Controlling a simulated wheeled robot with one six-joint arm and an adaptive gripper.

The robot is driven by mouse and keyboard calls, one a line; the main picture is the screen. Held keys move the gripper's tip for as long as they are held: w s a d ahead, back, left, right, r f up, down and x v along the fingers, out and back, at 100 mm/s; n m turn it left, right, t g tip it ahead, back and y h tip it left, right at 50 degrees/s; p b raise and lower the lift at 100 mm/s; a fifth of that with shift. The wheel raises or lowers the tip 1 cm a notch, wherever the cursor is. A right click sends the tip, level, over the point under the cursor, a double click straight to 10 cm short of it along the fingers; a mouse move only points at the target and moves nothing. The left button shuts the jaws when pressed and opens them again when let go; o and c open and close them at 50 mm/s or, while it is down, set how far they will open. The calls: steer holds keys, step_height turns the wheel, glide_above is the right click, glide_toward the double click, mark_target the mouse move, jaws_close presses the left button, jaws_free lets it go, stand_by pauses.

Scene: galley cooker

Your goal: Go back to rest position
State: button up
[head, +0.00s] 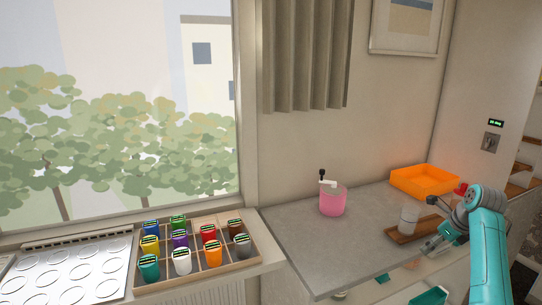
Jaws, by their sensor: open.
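My teal arm rises at the right edge of the head view and bends at a grey joint. My gripper (432,246) reaches down and left from it, low over the grey counter's right part. It is small in the picture; its jaws are open and I see nothing held in them. It is close to a brown wooden tray (394,238) with a clear, whitish cup (408,220) upright on it. I cannot tell whether the gripper touches the tray.
An orange bin (424,180) sits at the back right, near a red object (461,189). At left, a divided wooden box (196,269) holds several coloured containers beside a metal plate (70,275). The counter's front left is clear.

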steer(key=s+a+f+n+t, duration=0.1)
steer(key=s+a+f+n, duration=0.2)
steer(key=f, duration=0.5)
steer(key=s+a+f+n+h, duration=0.1)
steer(key=s+a+f, duration=0.1)
steer(key=a+f, duration=0.45)
steer(key=s+a+f+n+t, duration=0.1)
steer(key=s+a+f+n, duration=0.15)
steer(key=f, duration=0.75)
steer(key=s+a+f+n+t+h, duration=0.1)
steer(key=s+a+f+n, duration=0.2)
steer(key=s+a+f, duration=0.35)
steer(key=s+a+f+n+t, duration=0.1)
steer(key=s+a+f+n, duration=0.25)
steer(key=s, duration=0.65)
steer(key=s+a+r+n+t, duration=0.1)
steer(key=s+a+r+n, duration=0.2)
steer(key=s, duration=0.8)
steer(key=s+a+n+t, duration=0.2)
steer(key=s+a+n, duration=0.25)
steer(key=s, duration=0.55)
steer(key=s+a+r+n+t, duration=0.2)
steer(key=s+r+n, duration=0.7)
steer(key=s+r, duration=0.8)
step_height(320, 180, up, 3)
steer(key=shift+s+a+r+n+t+y, duration=0.1)
steer(key=shift+s+a+n+t+y, duration=0.25)
steer(key=shift+s+t+y, duration=0.05)
